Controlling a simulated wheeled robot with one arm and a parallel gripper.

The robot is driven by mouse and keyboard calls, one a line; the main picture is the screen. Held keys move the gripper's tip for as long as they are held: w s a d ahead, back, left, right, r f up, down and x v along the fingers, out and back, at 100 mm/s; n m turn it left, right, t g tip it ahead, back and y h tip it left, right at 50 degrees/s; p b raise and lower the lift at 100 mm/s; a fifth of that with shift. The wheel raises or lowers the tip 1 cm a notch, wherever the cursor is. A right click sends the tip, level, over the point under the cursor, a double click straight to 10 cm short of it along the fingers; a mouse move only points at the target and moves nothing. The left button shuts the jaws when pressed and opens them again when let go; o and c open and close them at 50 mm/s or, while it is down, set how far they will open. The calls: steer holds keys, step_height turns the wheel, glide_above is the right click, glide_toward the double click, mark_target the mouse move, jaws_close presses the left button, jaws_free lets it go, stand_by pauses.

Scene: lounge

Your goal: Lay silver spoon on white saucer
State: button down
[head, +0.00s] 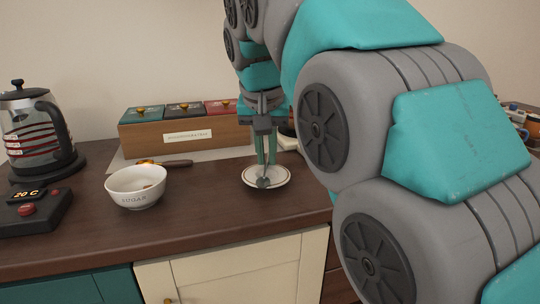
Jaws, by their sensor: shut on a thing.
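The white saucer (281,179) lies on the dark wooden counter, right of the middle of the head view. My gripper (266,160) points straight down over it, with its teal fingers closed together. The silver spoon (263,183) is held at the fingertips, and its bowl end shows just below them, over the saucer. Most of the spoon's handle is hidden by the fingers. I cannot tell whether the spoon touches the saucer.
A white bowl (136,187) stands left of the saucer. Behind are a wooden box (183,132) with coloured lids and a dark-handled utensil (174,163). A glass kettle (37,134) and a control unit (33,211) stand at left. My arm blocks the right side.

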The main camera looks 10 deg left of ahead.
steer(key=shift+f, duration=0.2)
steer(key=c, duration=0.9)
jaws_free()
steer(key=shift+r, duration=0.1)
